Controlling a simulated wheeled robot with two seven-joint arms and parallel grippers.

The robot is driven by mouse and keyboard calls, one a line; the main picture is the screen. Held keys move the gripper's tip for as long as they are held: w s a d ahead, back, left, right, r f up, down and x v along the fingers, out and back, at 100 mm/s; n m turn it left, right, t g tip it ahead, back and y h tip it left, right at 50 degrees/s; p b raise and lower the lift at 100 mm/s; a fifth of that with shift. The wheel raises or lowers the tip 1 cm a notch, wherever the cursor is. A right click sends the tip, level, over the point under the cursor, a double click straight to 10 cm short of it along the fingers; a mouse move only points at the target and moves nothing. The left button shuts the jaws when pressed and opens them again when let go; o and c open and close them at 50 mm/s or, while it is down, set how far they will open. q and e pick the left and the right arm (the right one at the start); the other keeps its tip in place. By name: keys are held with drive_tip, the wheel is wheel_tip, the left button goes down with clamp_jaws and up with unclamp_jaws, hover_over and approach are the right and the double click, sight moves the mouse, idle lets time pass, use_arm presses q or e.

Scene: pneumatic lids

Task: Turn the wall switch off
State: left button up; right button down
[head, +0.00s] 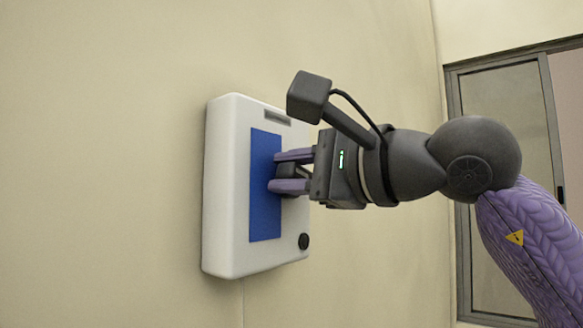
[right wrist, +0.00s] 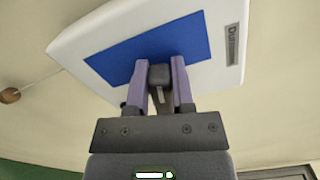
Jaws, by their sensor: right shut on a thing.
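The wall switch is a white box (head: 225,190) with a blue front panel (head: 264,220), mounted on the wall at the middle left of the head view. The box also shows in the right wrist view (right wrist: 85,38). A dark switch lever (right wrist: 160,74) stands out from the blue panel. My right gripper (head: 272,171) reaches it from the right, with its purple fingers on either side of the lever and shut on it. In the head view the fingers partly hide the lever. My left gripper is not in view.
A small black round knob (head: 304,241) sits low on the box. A grey-framed window or door (head: 452,200) is at the right.

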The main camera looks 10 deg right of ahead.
drive_tip(key=shift+f+n, duration=0.2)
drive_tip(key=shift+n, duration=0.55)
drive_tip(key=shift+f+n, duration=0.2)
drive_tip(key=shift+n, duration=0.55)
drive_tip(key=shift+a+f, duration=0.1)
drive_tip(key=shift+c, duration=2.4)
unclamp_jaws()
drive_tip(key=shift+s, duration=0.1)
drive_tip(key=b+v, duration=0.3)
drive_tip(key=v, duration=0.7)
drive_tip(key=shift+b, duration=0.35)
